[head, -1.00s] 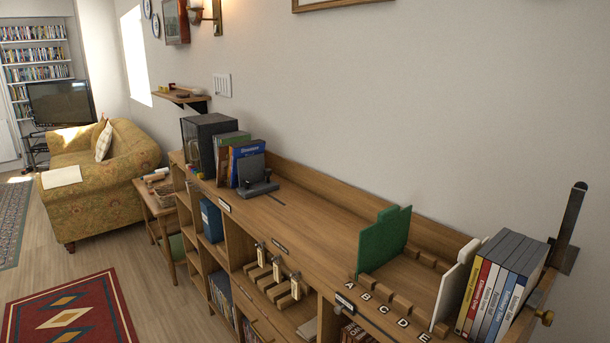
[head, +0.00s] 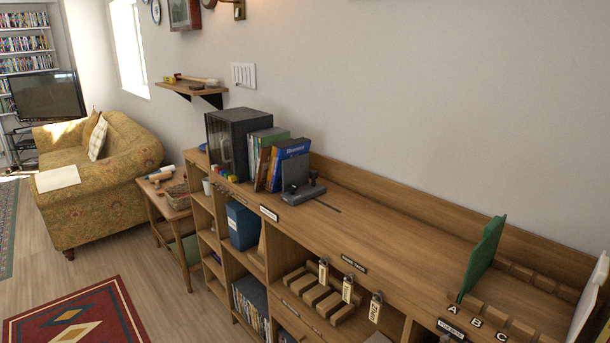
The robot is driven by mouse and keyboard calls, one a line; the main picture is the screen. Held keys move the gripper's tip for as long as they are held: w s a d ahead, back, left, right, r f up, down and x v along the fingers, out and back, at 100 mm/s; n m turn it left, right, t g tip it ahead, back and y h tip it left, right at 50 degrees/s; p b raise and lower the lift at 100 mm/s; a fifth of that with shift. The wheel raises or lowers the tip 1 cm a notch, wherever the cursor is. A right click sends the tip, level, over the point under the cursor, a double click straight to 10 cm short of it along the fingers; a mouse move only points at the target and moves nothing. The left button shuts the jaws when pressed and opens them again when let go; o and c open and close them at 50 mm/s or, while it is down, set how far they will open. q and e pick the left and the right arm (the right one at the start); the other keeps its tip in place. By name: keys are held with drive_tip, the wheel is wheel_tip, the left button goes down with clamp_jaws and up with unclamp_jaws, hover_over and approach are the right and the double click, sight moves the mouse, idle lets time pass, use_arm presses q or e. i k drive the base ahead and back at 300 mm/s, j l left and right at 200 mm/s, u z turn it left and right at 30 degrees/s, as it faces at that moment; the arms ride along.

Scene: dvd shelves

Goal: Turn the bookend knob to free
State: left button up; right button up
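The dark grey bookend (head: 297,174) stands on top of the wooden shelf unit, right of a few books. Its upright plate is beside the blue book (head: 285,165), which leans with a brown book (head: 264,169). A small dark knob (head: 313,175) shows on the base of the bookend; its setting is too small to tell. A dark slot (head: 327,206) runs in the shelf top to the right of the base. Neither of my grippers is in view.
A dark cabinet (head: 236,144) stands left of the books. The shelf top (head: 400,226) is clear between the bookend and a green divider (head: 484,258) at the right. A wall shelf (head: 190,88) and a sofa (head: 98,180) are further left.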

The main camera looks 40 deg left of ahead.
sight(292, 188)
drive_tip(key=k+j, duration=0.1)
drive_tip(key=j, duration=0.9)
drive_tip(key=k+j+z, duration=0.1)
drive_tip(key=j, duration=0.4)
